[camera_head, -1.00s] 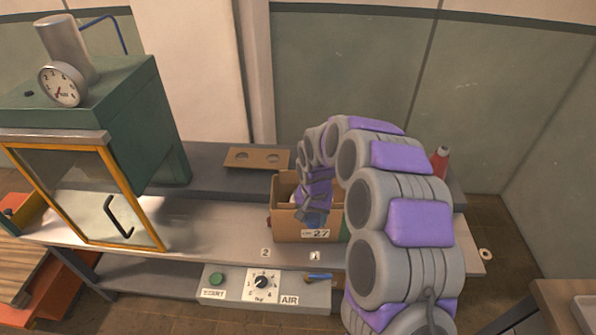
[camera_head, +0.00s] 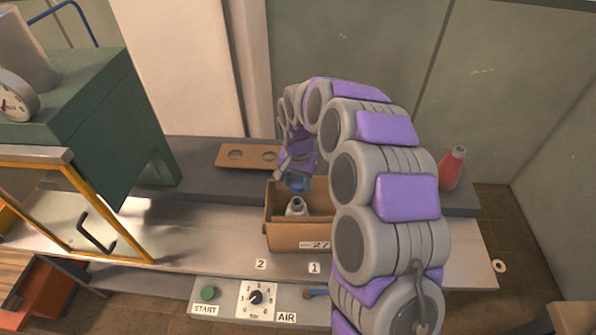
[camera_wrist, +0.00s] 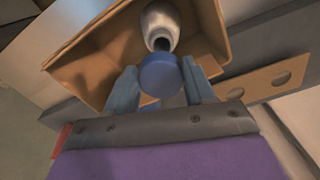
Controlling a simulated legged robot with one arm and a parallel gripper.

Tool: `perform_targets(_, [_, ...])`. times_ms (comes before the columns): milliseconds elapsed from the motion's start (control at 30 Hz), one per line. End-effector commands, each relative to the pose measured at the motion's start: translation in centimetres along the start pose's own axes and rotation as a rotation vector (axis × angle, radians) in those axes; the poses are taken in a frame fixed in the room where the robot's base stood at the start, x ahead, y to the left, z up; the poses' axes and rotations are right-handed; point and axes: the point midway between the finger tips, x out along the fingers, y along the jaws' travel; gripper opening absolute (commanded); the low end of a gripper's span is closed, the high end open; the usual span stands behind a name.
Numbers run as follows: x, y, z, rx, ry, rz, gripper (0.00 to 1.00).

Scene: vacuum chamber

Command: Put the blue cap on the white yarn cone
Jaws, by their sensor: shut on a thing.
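The blue cap (camera_wrist: 160,75) is held between the two fingers of my gripper (camera_wrist: 163,88) in the wrist view. In the head view my gripper (camera_head: 297,184) is above the cardboard box (camera_head: 290,236), at its back left. The white yarn cone (camera_head: 297,207) stands inside the box, and its tip shows just below the gripper. In the wrist view the white cone (camera_wrist: 160,24) appears just beyond the cap, with a dark hole at its tip. The cap looks close to the tip; whether they touch I cannot tell.
A red cone (camera_head: 453,168) stands on the grey shelf at the right. A brown board with holes (camera_head: 245,156) lies on the shelf at the left. The green chamber (camera_head: 90,130) with its orange-framed door is at far left. The bench left of the box is clear.

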Motion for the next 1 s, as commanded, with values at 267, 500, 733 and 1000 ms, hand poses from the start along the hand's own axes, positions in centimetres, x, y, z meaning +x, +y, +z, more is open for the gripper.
perform_targets(267, [0.1,-0.1,-0.1,0.000,-0.001,0.000,0.25])
perform_targets(500, [0.1,0.2,-0.1,0.000,-0.002,-0.001,0.25])
perform_targets(733, [1.9,0.0,-0.2,0.000,0.000,0.001,0.25])
perform_targets(1000, [4.4,0.0,0.0,0.000,-0.004,0.003,0.25])
